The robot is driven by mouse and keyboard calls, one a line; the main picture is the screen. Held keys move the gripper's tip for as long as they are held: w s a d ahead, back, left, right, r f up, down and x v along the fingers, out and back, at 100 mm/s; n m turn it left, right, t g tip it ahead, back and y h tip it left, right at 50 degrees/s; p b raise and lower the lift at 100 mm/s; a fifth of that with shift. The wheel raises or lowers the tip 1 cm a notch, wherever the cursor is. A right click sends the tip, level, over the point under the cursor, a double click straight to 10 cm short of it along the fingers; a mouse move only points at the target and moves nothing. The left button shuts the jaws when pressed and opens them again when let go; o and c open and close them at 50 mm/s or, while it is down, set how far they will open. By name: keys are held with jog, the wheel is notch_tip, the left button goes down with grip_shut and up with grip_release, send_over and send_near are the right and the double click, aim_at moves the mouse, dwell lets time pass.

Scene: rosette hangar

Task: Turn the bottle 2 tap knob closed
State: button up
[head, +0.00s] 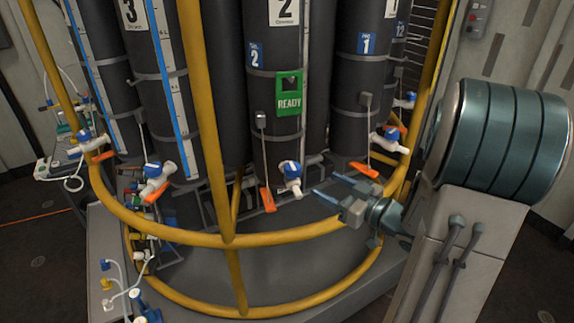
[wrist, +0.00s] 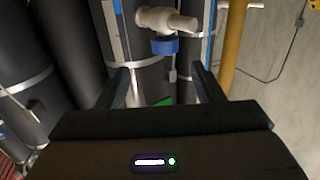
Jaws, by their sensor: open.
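Bottle 2 (head: 277,140) is a dark cylinder in the middle of the head view, with a "2" label. Its white tap (head: 293,187) sticks out low on the front, with a blue knob (head: 290,168) on top. My gripper (head: 322,188) is to the right of this tap, fingers apart and pointing left toward it, with a gap between. In the wrist view a white tap (wrist: 167,19) with a blue knob (wrist: 165,46) hangs beyond my open, empty fingers (wrist: 161,73), roughly between them in the picture. The knob is not touched.
A yellow rail (head: 215,239) curves in front of the bottles, with a yellow upright (head: 203,110) left of bottle 2. An orange tag (head: 268,199) hangs left of the tap. Bottle 1 (head: 356,90) with its own tap (head: 386,143) stands right; bottle 3 (head: 142,80) stands left.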

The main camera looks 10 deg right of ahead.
aim_at(286, 165)
jog(key=shift+y, duration=0.4)
jog(key=p+x, duration=0.2)
jog(key=x, duration=1.1)
jog(key=shift+w+a+r, duration=0.1)
jog(key=shift+a, duration=0.25)
jog(key=c, duration=1)
